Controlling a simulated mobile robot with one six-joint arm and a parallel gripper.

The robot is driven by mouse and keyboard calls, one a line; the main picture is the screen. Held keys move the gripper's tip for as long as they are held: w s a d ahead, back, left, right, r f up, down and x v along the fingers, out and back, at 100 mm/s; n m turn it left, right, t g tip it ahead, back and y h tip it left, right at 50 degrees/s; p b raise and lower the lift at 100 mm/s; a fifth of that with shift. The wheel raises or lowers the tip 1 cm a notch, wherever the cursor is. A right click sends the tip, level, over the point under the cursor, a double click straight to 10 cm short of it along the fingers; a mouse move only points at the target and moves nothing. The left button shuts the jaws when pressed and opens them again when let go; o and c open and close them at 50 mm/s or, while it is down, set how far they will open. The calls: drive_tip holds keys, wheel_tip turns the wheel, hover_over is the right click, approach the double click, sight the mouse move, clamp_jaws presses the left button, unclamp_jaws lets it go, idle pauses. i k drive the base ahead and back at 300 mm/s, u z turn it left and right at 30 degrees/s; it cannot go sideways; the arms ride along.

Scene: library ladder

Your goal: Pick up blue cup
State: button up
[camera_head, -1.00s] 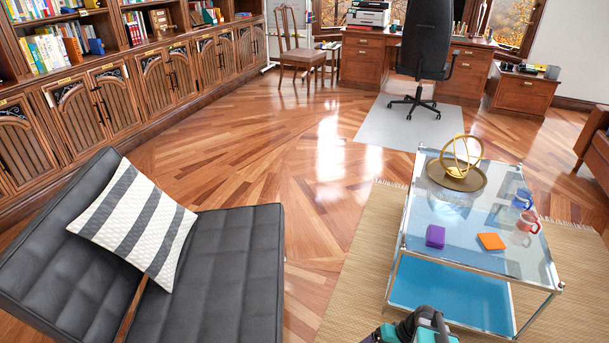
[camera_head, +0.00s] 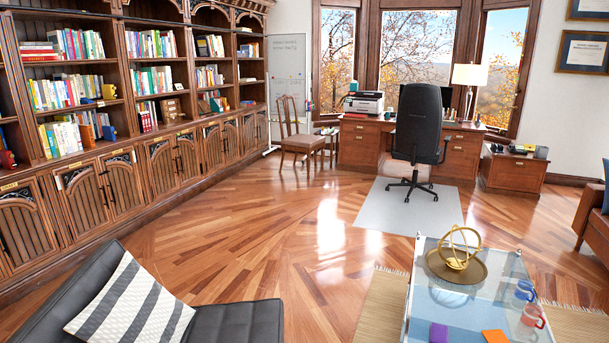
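The blue cup (camera_head: 524,290) stands on the glass-topped table (camera_head: 412,297) at the lower right. It is near the table's right edge, just behind a red cup (camera_head: 531,317). My gripper is not in this view, so I cannot see its state.
A gold ring ornament on a dish (camera_head: 456,265), a purple block (camera_head: 438,333) and an orange square (camera_head: 495,336) are also on the table. A black lounge chair (camera_head: 235,322) with a striped cushion (camera_head: 130,308) stands at lower left. Wooden floor (camera_head: 270,235) between is clear.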

sight(524, 287)
drive_tip(key=z, duration=0.85)
drive_tip(key=k, duration=0.85)
drive_tip(key=z, duration=0.3)
drive_tip(key=i, duration=0.9)
